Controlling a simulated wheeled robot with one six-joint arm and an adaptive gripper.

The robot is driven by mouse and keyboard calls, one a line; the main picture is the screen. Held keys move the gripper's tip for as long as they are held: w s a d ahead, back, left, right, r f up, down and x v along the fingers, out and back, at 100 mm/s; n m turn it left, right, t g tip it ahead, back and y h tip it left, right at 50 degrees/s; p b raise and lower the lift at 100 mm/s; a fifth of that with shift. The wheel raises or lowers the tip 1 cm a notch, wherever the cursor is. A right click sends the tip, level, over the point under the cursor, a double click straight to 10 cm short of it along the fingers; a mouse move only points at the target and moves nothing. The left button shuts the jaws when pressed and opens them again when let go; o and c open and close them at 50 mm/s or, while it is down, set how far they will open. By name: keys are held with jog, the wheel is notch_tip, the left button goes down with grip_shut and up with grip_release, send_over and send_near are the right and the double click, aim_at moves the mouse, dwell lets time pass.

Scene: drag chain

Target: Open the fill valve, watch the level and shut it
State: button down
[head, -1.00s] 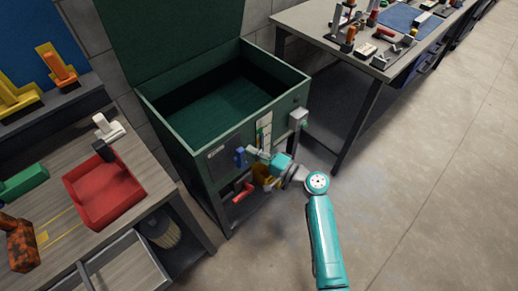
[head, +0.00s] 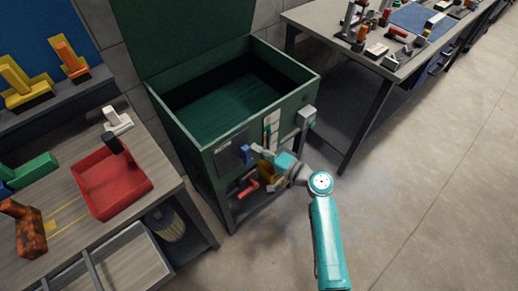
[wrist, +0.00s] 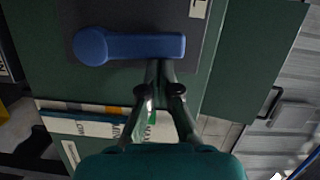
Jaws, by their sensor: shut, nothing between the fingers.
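The blue valve lever (head: 245,154) is on a dark plate on the front of the green tank (head: 192,132). In the wrist view the blue lever (wrist: 135,46) has a round hub at the left and its bar lies level across the picture. My gripper (head: 258,150) is shut and empty. In the wrist view its fingertips (wrist: 160,68) are at the lower edge of the bar near its free end; I cannot tell whether they touch. A level gauge strip (head: 267,130) is to the right of the lever; its reading is too small to tell.
A red handle (head: 248,188) and a yellow part (head: 268,174) sit low under the tank front. A grey box (head: 306,117) sticks out at the tank's right. A bench with a red tray (head: 113,185) stands left, a tool bench (head: 388,68) right. The floor at right is clear.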

aim_at(247, 154)
jog(key=a+n, duration=0.1)
jog(key=s+n, duration=0.1)
jog(key=n, duration=0.1)
jog(key=s+a+n, duration=0.1)
jog(key=shift+a+r+h, duration=0.15)
jog(key=shift+a+h, duration=0.15)
jog(key=shift+h, duration=0.1)
jog(key=s+a+f+n+h, duration=0.3)
jog(key=a+f+n, duration=0.1)
jog(key=n, duration=0.6)
jog(key=shift+s+a+f+t+h, duration=0.15)
jog(key=shift+a+t+h, duration=0.15)
jog(key=shift+a+t, duration=0.1)
jog(key=shift+f, duration=0.1)
